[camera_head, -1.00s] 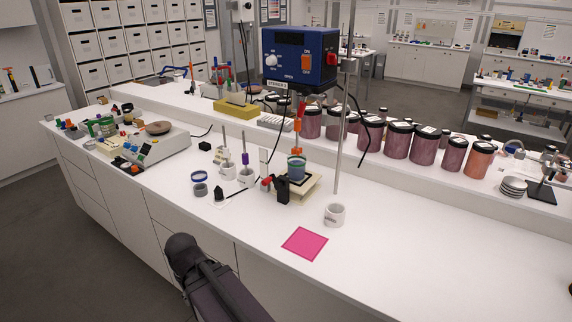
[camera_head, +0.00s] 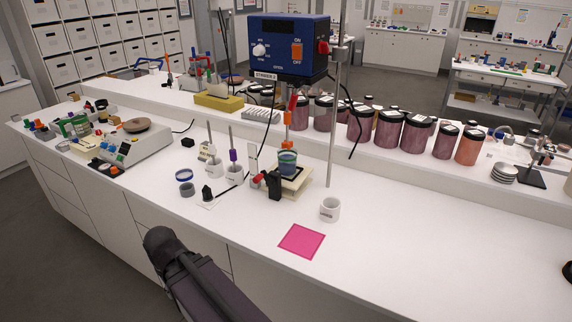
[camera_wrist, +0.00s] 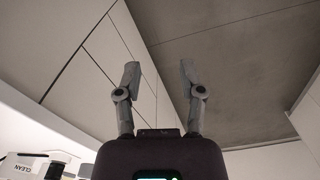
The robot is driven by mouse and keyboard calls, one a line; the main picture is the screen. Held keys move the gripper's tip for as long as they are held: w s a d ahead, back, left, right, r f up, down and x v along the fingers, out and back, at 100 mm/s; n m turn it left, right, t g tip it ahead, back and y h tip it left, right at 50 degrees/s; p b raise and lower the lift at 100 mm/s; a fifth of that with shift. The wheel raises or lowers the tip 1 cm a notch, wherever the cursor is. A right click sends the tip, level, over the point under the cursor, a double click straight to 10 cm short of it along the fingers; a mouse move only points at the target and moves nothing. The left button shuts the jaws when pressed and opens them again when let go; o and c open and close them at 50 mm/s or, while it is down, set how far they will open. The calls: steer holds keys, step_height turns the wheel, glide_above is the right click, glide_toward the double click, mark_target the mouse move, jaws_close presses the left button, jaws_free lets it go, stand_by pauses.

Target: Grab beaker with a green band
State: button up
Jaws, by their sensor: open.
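A small beaker with a green band (camera_head: 287,163) and bluish contents stands on a pale square plate (camera_head: 303,184) under the blue overhead stirrer (camera_head: 288,47). The stirrer's shaft comes down into it from above, and a black clamp-like part stands close at its front left. My gripper (camera_wrist: 160,72) is open and empty in the wrist view, with its two grey fingers apart. Cabinet fronts and the grey floor fill that view, and the beaker does not show there. In the head view my arm is at the bottom, in front of the bench, and the fingers are not visible.
A white cup (camera_head: 330,209) and a pink square mat (camera_head: 302,241) lie to the right front of the beaker. White pots with rods and a blue-rimmed dish (camera_head: 184,175) stand left. A metal stand rod (camera_head: 333,130) rises beside the plate.

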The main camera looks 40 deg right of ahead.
steer(key=w+d+r+t+p, duration=0.25)
steer(key=d+r, duration=0.25)
steer(key=d, duration=0.4)
steer(key=w+d+r+m+t+y+p, duration=0.15)
steer(key=w+d+r+p, duration=0.25)
steer(key=d, duration=0.6)
steer(key=w+d+r+t+p, duration=0.3)
steer(key=d+r, duration=0.2)
steer(key=d, duration=0.4)
steer(key=s+d+r+t+h, duration=0.1)
steer(key=s+d+r, duration=0.1)
steer(key=d, duration=0.7)
steer(key=s+d+r+m+t+h+p, duration=0.1)
steer(key=s+d, duration=0.3)
steer(key=d, duration=0.5)
steer(key=s+d+r+m+t+h, duration=0.1)
steer(key=s+d+r+t+h, duration=0.1)
steer(key=d, duration=0.6)
steer(key=shift+s+d+r+t+h, duration=0.35)
steer(key=shift+s+r+h, duration=0.25)
steer(key=shift+r, duration=0.2)
steer(key=shift+w, duration=0.1)
